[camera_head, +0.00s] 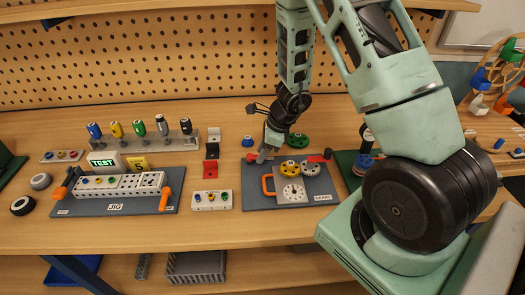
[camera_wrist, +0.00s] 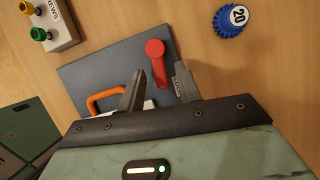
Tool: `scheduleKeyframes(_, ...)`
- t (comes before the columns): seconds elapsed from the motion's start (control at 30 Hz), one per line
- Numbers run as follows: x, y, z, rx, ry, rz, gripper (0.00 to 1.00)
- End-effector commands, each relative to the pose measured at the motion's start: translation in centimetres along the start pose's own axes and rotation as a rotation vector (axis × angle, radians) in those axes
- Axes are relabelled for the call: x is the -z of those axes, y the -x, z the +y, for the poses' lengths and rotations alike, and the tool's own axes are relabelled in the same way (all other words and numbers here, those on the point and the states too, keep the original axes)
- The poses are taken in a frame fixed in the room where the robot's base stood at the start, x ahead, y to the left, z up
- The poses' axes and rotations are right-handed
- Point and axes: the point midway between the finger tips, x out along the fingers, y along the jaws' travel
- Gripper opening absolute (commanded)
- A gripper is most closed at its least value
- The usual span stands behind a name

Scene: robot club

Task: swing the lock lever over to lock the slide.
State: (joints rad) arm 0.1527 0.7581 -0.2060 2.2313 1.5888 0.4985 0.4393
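A grey board labelled GEARS (camera_head: 255,203) lies on the bench. On it is a white slide plate (camera_head: 305,196) with a dial and an orange handle (camera_head: 268,185); the handle also shows in the wrist view (camera_wrist: 103,98). The red lock lever (camera_wrist: 155,58) is at the board's edge, its round end toward the top of the wrist view. In the head view it is a small red patch (camera_head: 250,157) partly hidden by my gripper (camera_head: 262,158). My gripper (camera_wrist: 157,75) is open and empty, with the lever's arm appearing between the fingertips; contact cannot be told.
Yellow and grey gears (camera_head: 289,167) and a second red part (camera_head: 317,158) sit on the board's right. The JIG board (camera_head: 95,208) lies left.

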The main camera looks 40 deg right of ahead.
Motion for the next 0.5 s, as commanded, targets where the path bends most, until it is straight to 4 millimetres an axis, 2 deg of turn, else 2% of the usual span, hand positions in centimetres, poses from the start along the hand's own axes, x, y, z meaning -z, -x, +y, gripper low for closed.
scheduleKeyframes(0.03,0.00,0.01,0.00,0.000,0.000,0.000,0.20)
scheduleKeyframes(0.1,0.00,0.02,0.00,0.000,0.000,0.000,0.00)
scheduleKeyframes(0.3,-0.01,0.07,-0.07,-0.005,0.011,0.000,0.00)
scheduleKeyframes(0.5,-0.08,0.09,-0.43,-0.041,0.099,-0.001,0.00)
